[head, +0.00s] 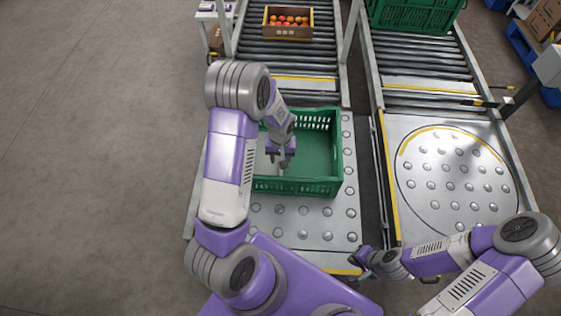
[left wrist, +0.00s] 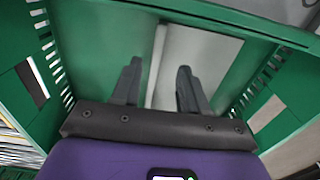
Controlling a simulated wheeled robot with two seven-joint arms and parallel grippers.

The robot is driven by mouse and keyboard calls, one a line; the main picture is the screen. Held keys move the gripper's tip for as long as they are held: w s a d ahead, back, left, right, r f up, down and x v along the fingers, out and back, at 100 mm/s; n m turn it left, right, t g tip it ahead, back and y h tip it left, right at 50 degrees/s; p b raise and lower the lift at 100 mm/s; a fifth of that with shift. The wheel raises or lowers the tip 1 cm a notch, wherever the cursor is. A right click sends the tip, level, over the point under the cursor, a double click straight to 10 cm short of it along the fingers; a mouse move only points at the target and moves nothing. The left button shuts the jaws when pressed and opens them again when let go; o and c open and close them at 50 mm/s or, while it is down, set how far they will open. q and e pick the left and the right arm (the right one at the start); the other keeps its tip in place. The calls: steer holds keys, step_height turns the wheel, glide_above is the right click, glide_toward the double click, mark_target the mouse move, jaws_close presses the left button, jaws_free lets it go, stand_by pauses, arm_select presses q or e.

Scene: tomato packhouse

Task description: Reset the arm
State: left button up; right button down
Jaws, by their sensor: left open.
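My left arm reaches over a green crate (head: 318,187) on the near end of the left conveyor. My left gripper (head: 284,160) is inside or just above the crate, partly hidden by its own wrist. In the left wrist view the left gripper (left wrist: 158,78) is open, its two dark fingers apart with nothing held between them. The green crate walls (left wrist: 105,45) surround it there, and a pale grey-white panel (left wrist: 195,62) lies beyond the fingers. My right gripper (head: 364,259) is low at the near edge, between the two conveyors; its fingers are too small to judge.
A box of red tomatoes (head: 288,23) sits farther up the left conveyor's rollers. Another green crate (head: 413,16) stands at the far right conveyor. The round ball-transfer table (head: 452,172) on the right is empty. Open floor (head: 95,150) lies at the left.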

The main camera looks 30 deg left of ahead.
arm_select(q)
steer(key=shift+r, duration=0.6)
arm_select(e)
steer(key=shift+r, duration=0.2)
arm_select(q)
steer(key=shift+r, duration=0.1)
